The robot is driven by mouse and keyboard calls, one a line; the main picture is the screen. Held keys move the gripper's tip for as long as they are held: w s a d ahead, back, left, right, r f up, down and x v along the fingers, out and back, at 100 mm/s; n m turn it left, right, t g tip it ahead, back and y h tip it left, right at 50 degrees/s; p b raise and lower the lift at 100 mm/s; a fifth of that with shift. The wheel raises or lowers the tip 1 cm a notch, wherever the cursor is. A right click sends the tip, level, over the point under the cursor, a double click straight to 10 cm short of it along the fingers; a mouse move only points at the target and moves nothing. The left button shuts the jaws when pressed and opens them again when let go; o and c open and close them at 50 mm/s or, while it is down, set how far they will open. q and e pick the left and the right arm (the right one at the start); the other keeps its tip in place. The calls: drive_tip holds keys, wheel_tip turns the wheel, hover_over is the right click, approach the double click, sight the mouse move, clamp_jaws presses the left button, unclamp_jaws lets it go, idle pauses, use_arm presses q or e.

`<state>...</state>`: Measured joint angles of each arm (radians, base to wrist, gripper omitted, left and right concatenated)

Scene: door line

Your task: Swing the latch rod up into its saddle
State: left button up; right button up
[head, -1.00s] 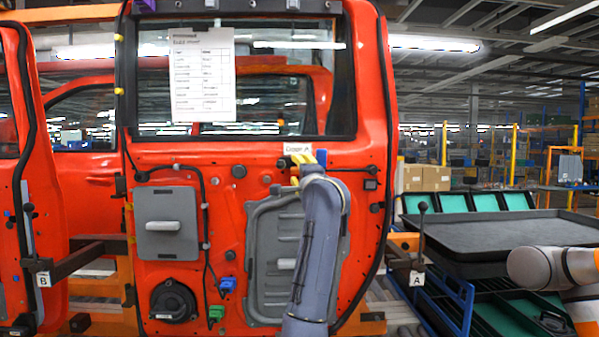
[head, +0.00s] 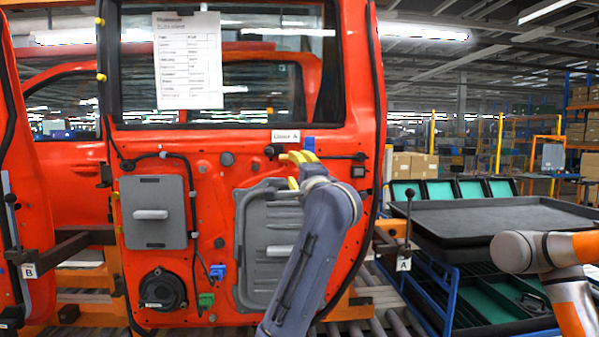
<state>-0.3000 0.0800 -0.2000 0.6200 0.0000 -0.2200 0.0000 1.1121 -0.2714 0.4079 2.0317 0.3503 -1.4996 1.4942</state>
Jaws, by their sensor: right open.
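The latch rod (head: 342,156) is a thin black bar on the red door, roughly level under the white label. It shows to the right of my gripper, and a dark round end shows to the left. Its middle is partly hidden. A blue block (head: 309,144), which looks like the saddle, sits right of the label at the rod's height. Whether the rod is seated in it cannot be told. My left gripper is not in view.
The red door (head: 217,262) carries a grey handle panel (head: 153,213), a second grey panel (head: 254,240) behind my forearm, and black cables. An upright ball-topped lever (head: 408,225) stands at the door's right edge. A black tray (head: 490,222) is farther right.

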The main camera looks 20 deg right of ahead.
drive_tip(key=shift+v, duration=0.8)
